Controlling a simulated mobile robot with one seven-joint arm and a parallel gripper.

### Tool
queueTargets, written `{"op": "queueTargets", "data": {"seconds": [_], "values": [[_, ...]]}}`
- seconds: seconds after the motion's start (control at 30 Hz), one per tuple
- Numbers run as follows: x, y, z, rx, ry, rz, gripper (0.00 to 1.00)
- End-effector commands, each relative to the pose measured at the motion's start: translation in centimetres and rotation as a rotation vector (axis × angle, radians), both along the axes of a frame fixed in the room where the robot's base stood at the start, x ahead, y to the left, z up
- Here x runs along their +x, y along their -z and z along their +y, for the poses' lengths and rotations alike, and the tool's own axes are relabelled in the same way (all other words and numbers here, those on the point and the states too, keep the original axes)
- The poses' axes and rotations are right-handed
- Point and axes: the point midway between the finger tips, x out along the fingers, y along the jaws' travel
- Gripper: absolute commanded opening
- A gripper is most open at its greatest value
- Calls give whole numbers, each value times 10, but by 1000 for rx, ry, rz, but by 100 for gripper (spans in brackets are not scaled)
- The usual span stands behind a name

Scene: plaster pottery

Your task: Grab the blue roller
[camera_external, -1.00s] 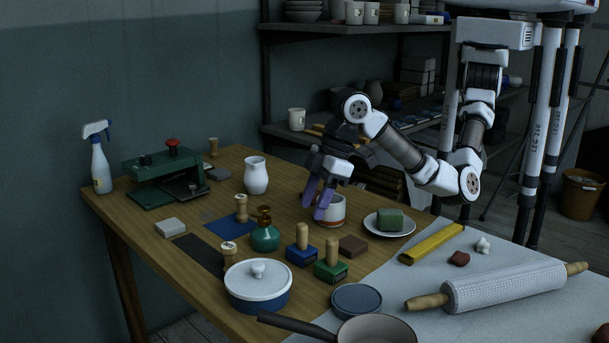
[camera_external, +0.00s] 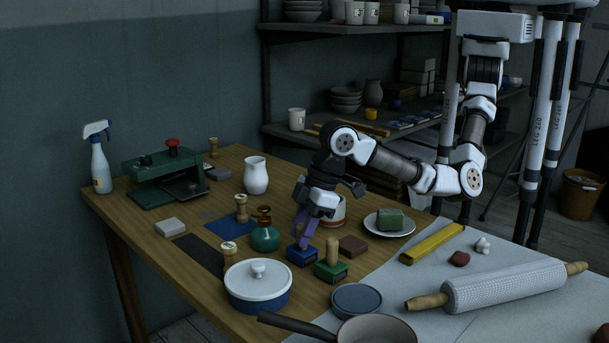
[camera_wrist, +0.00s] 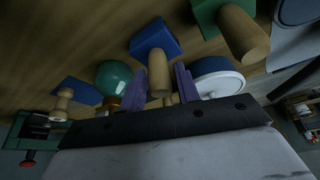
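The blue roller (camera_external: 301,257) shows as a blue block with an upright wooden handle and stands on the wooden table. In the wrist view its blue block (camera_wrist: 154,39) and its handle (camera_wrist: 160,75) are near the middle. My gripper (camera_external: 304,240) points down over it, and its purple fingers hide the handle in the external view. In the wrist view my gripper (camera_wrist: 166,80) is open, with one finger on each side of the handle. Whether either finger touches the handle cannot be told.
A green block with a handle (camera_external: 331,270) stands close at the right. A teal bottle (camera_external: 265,238) is at the left, a lidded blue pot (camera_external: 258,290) in front, a brown block (camera_external: 353,246) behind right. A white-and-red cup (camera_external: 338,209) is behind my gripper.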

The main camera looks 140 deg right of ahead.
Motion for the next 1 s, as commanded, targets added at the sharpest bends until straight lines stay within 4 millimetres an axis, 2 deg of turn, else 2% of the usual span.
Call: {"op": "queueTargets", "data": {"seconds": [0.03, 0.23, 0.5, 0.67, 0.87, 1.0], "values": [[0, 0, 0, 0, 0, 0, 25], [0, -1, 0, 0, 0, -1, 0], [0, -2, 0, -1, 0, -2, 0], [1, -12, 0, -1, 1, -4, 0], [1, -44, -1, -1, 1, -5, 0], [1, -84, -1, -1, 1, -8, 0]]}}
